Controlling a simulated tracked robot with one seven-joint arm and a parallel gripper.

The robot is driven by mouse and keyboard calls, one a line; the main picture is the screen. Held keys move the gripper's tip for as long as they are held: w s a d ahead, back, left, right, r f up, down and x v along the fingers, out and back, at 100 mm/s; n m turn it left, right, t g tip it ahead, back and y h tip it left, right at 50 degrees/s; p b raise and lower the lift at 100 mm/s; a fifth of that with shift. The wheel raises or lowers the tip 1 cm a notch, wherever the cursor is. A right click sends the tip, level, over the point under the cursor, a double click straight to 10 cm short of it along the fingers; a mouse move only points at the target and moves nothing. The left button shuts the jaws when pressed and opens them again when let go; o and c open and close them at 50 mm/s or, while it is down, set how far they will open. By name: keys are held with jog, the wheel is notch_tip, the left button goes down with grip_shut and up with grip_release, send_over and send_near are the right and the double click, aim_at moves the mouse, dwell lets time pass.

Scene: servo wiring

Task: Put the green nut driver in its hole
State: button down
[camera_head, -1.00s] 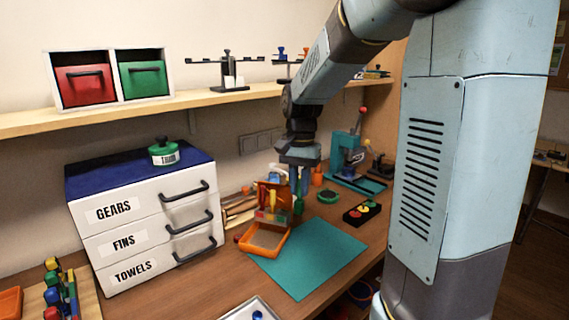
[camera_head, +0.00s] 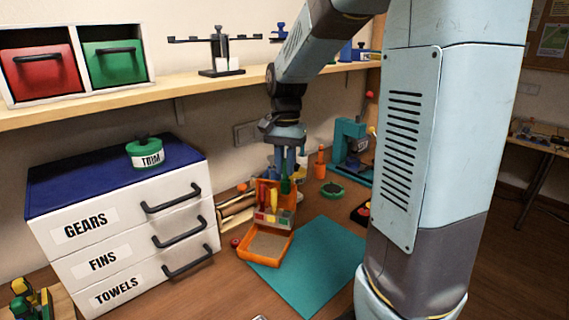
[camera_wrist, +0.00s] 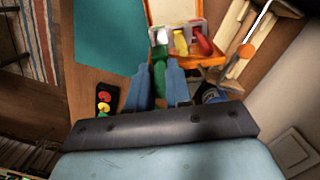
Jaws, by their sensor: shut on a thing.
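My gripper (camera_head: 286,172) is shut on the green nut driver (camera_head: 286,185) and holds it upright by the right end of the tool rack (camera_head: 275,220) in the orange box (camera_head: 268,259). In the wrist view the green driver (camera_wrist: 159,72) lies between the fingers of my gripper (camera_wrist: 159,85), close to the rack's green-marked end. The rack holds a red-handled driver (camera_head: 263,194) and a yellow-handled driver (camera_head: 273,203). I cannot tell whether the green driver's tip is in a hole; the rack and box hide its lower end.
A teal mat (camera_head: 315,265) lies in front and to the right of the box. An orange bottle (camera_head: 320,164) and a round green item (camera_head: 332,190) stand to the right. The labelled drawer cabinet (camera_head: 125,225) is at the left, and the shelf (camera_head: 190,90) runs above.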

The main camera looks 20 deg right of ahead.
aim_at(285, 189)
jog(key=shift+s+a+f, duration=0.1)
jog(key=shift+s+f, duration=0.1)
jog(key=shift+f, duration=1.2)
jog(key=shift+s+f, duration=0.15)
jog(key=shift+f, duration=1.25)
jog(key=shift+s+a+f, duration=0.1)
jog(key=shift+s+f, duration=0.1)
jog(key=shift+f, duration=1.8)
jog(key=c, duration=1)
grip_release()
jog(key=shift+o, duration=0.2)
jog(key=r, duration=0.4)
jog(key=w+r, duration=0.1)
jog(key=r, duration=0.8)
jog(key=shift+w+d+r, duration=0.2)
jog(key=shift+d+r, duration=0.1)
jog(key=s+r+n+t, duration=0.2)
jog(key=s+n+t, duration=0.1)
jog(key=s, duration=0.6)
jog(key=s+r+n+t, duration=0.2)
jog(key=s+n+t, duration=0.1)
jog(key=s, duration=0.7)
jog(key=shift+s+d+n+t, duration=0.15)
jog(key=shift+s+n+t, duration=0.15)
jog(key=shift+n, duration=0.6)
